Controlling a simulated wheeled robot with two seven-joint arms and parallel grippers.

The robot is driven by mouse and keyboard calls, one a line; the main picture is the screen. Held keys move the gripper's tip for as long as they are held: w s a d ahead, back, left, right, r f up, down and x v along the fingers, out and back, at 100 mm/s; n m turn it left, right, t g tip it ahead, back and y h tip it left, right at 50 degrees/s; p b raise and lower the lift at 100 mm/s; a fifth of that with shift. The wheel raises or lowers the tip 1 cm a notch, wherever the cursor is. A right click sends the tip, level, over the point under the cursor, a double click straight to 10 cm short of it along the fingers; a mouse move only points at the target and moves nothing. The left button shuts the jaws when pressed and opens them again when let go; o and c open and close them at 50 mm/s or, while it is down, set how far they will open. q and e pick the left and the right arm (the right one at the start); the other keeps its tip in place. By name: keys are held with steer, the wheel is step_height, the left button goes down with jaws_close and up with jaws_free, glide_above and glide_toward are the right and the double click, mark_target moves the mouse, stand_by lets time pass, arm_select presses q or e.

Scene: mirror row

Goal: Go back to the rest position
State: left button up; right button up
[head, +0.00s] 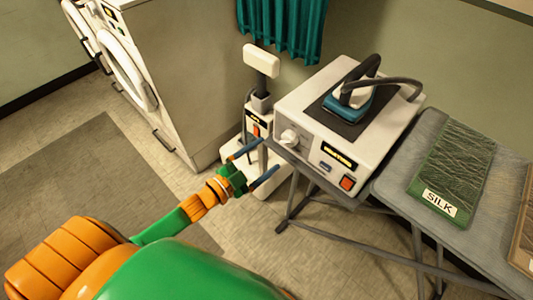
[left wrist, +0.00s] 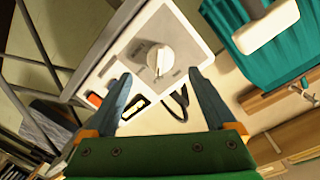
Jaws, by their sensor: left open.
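My left gripper (head: 268,155) reaches in from the lower left in the head view. Its two blue-grey fingers are apart with nothing between them. They point toward the front of the white iron station (head: 315,120) and its knob (head: 290,136). In the left wrist view, the open fingers (left wrist: 158,76) show in front of the station's face, with the round dial (left wrist: 152,58) seen beyond the gap. The fingers appear apart from the dial, though the exact distance is hard to judge. My right gripper is not in view.
An iron (head: 347,103) rests on the station. A grey ironing board (head: 395,180) at the right carries a green cloth labelled SILK (head: 452,165). A white steamer stand (head: 262,62) is behind the gripper. White machines (head: 165,75) stand at upper left. Floor around the grey mat (head: 75,185) is clear.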

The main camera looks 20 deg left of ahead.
arm_select(q)
steer(key=s+a+f+n+g+y, duration=0.3)
steer(key=s+f, duration=0.1)
steer(key=f, duration=0.6)
steer(key=s+a+f+n+g+y, duration=0.25)
steer(key=s+f, duration=0.25)
steer(key=f, duration=0.5)
steer(key=s+d+f+n+g, duration=0.1)
steer(key=s+f+g, duration=0.2)
steer(key=s, duration=0.5)
steer(key=s+d+f+n+g+y, duration=0.1)
steer(key=s+f+n+g, duration=0.1)
steer(key=s+f, duration=0.3)
steer(key=s+d+f+n+g, duration=0.1)
steer(key=s+f+g, duration=0.3)
steer(key=s, duration=0.6)
steer(key=shift+s+d+f, duration=0.25)
steer(key=shift+s+f, duration=0.1)
steer(key=shift+f, duration=0.15)
